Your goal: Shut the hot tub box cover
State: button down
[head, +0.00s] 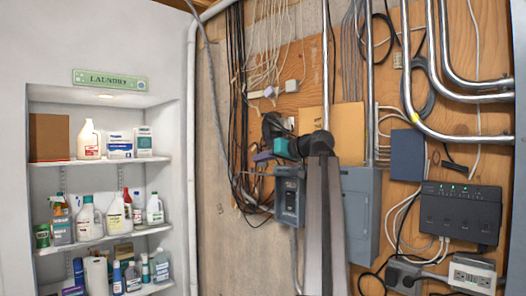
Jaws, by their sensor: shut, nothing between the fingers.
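The hot tub box appears to be the small grey box (289,200) on the wall, left of my upright arm link. Its front faces me and its top is partly hidden by my arm. I cannot tell how far its cover stands open. My gripper (262,157) is small in view, at the end of the teal and black wrist, just above the box's upper left. It is shut and empty. I cannot tell whether it touches the box.
A larger grey electrical panel (361,215) stands right of my arm, partly hidden by it. Black cables (238,100) hang close left of the gripper. Metal conduits (442,110) and a black device (460,212) are at right. Laundry shelves (105,240) fill the left.

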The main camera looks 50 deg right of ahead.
jog(key=shift+a+f, duration=0.2)
jog(key=shift+f, duration=0.45)
jog(key=shift+a, duration=0.1)
jog(key=shift+f, duration=0.1)
